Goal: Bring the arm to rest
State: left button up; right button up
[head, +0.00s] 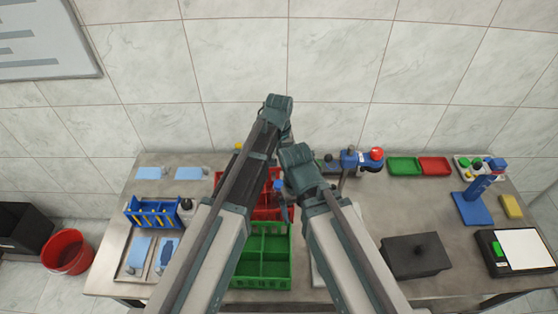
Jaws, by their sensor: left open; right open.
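Both of my arms reach up over the workbench (385,205) in the head view. My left gripper (288,137) is the higher one, near the middle of the picture, and is open. My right gripper (285,211) is lower, over the red crate, and is open. Their fingertips are small and partly hidden by my wrists. I see nothing held in either gripper. The red crate (262,214) and the green divided crate (263,247) lie below my arms and are partly covered by them.
A blue rack (152,211) stands left. A blue device with a red knob (377,154), a green tray (404,167) and a red tray (434,168) are at the back. A red bucket (66,252) is on the floor.

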aim_at(279, 183)
pick_arm(q)
jog(key=shift+r, duration=0.6)
pick_arm(e)
jog(key=shift+r, duration=0.55)
pick_arm(q)
jog(key=shift+f, duration=0.15)
pick_arm(e)
jog(key=shift+f, duration=0.15)
pick_arm(q)
notch_tip(279, 183, down, 12)
jog(key=b, duration=1.1)
jog(key=shift+b, duration=0.35)
pick_arm(e)
notch_tip(279, 183, down, 12)
pick_arm(q)
jog(key=shift+r, duration=0.2)
pick_arm(e)
jog(key=shift+r, duration=0.2)
pick_arm(q)
jog(key=shift+f+b, duration=0.35)
jog(key=shift+f, duration=0.1)
notch_tip(279, 183, up, 17)
jog(key=p, duration=1.7)
pick_arm(e)
notch_tip(279, 183, up, 16)
